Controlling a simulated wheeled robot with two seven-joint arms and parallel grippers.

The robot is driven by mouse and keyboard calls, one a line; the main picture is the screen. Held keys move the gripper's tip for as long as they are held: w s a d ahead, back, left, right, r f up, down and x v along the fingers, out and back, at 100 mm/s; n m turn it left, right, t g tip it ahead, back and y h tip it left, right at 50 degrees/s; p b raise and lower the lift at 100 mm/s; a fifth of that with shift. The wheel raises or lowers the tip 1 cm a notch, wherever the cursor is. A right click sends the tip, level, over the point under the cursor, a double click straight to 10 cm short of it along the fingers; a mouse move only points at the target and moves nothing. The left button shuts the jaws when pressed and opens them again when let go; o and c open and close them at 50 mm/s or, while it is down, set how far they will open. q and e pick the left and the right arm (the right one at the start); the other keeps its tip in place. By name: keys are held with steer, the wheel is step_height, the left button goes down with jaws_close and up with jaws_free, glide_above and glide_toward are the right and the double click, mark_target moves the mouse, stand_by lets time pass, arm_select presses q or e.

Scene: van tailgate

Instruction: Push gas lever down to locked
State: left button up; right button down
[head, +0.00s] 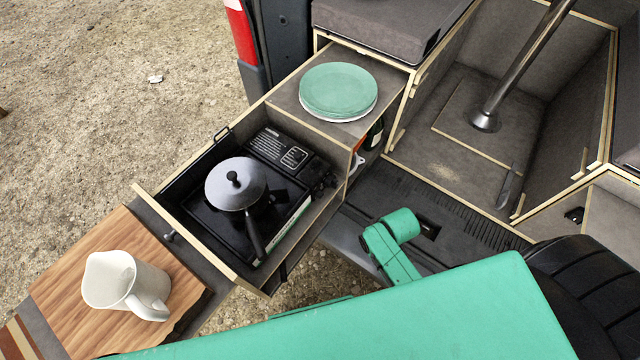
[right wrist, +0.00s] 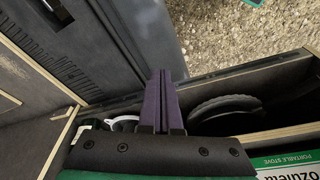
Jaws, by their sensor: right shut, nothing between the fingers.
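The portable stove (head: 262,238) sits in the pulled-out drawer, with a grey lidded pot (head: 236,183) on it. Its dark control end (head: 318,180) faces the cabinet side; the gas lever is too small and dark there to make out or to tell its position. In the right wrist view the stove's green and white label (right wrist: 290,165) shows at the lower right. My right gripper (right wrist: 160,74) has its purple fingers together, empty, pointing past the drawer wall, apart from the label. It is not seen in the head view. My left gripper is in neither view.
Green plates (head: 338,90) are stacked on the cabinet top behind the drawer. A white jug (head: 125,284) stands on the wooden board (head: 60,290) at the left. A bottle (head: 374,135) stands in the cabinet opening beside the drawer. The van floor (head: 440,205) right of the drawer is largely clear.

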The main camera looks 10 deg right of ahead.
steer(key=w+a+r+n+t+y+p, duration=0.1)
steer(key=w+a+r, duration=0.2)
steer(key=r, duration=0.5)
steer(key=w+a+r+n+y+p, duration=0.1)
steer(key=w+a+r+p, duration=0.15)
steer(key=r, duration=0.55)
steer(key=w+a+r+n+g+y, duration=0.1)
steer(key=w+a+r+n, duration=0.1)
steer(key=a+r+n, duration=0.3)
steer(key=w+a+r+n+y, duration=0.1)
steer(key=a+r+n, duration=0.15)
steer(key=a, duration=0.55)
steer(key=w+d+f+n+g+h, duration=0.2)
steer(key=w+d+f+n+h, duration=0.1)
steer(key=d, duration=0.4)
steer(key=shift+w+d+f+n+g, duration=0.25)
steer(key=shift+d+f+n+g, duration=0.1)
steer(key=shift+f, duration=0.45)
steer(key=shift+a, duration=0.1)
